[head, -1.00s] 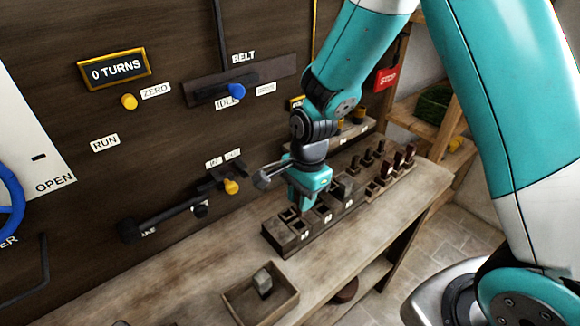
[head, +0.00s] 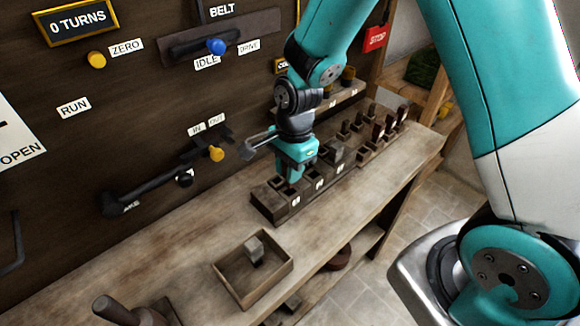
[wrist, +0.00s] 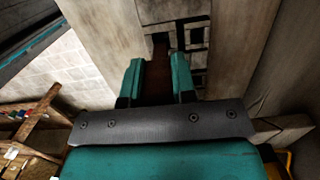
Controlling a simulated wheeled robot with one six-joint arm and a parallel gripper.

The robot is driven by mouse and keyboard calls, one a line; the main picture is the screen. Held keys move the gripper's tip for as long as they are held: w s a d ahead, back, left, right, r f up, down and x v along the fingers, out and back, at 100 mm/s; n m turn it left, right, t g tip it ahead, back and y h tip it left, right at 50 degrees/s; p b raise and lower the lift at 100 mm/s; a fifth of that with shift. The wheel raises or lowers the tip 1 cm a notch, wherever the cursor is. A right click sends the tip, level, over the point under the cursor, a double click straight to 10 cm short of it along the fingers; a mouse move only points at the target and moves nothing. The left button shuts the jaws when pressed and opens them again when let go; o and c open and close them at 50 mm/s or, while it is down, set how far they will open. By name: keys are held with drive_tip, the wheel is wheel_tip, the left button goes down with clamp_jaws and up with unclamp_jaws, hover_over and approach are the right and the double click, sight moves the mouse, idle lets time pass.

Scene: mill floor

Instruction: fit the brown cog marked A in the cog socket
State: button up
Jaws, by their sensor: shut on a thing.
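My gripper (head: 290,174) is over the near end of a dark wooden rack (head: 268,206) with square openings and small white labels, on the bench. In the wrist view my gripper (wrist: 158,82) has its two teal fingers on either side of a dark reddish-brown piece (wrist: 157,76), taken to be the brown cog. No letter A can be read on it. Its far end points toward the rack's square openings (wrist: 195,36); whether it is inside one, I cannot tell. In the head view the fingers mostly hide the piece. I cannot tell which opening is the cog socket.
An open wooden tray (head: 226,276) with a grey block (head: 254,249) stands on the bench (head: 190,245). Several dark pegs stand behind the rack. Bare bench lies between tray and rack.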

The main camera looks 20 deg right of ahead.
drive_tip(key=shift+f+b, duration=1.45)
drive_tip(key=shift+f, duration=0.7)
drive_tip(key=o, duration=1)
wheel_tip(320, 180, up, 17)
drive_tip(key=d, duration=0.2)
drive_tip(key=s+a+r+n+y, duration=0.1)
drive_tip(key=s+a+r+n, duration=0.1)
drive_tip(key=s+n, duration=0.7)
drive_tip(key=s+a+r+n+y, duration=0.1)
drive_tip(key=s+a+n, duration=0.3)
drive_tip(key=s+n, duration=0.5)
drive_tip(key=shift+s+r+n+y+b, duration=0.2)
drive_tip(key=shift+r+n+y+b, duration=0.3)
drive_tip(key=shift+n, duration=1.3)
drive_tip(key=shift+r, duration=0.1)
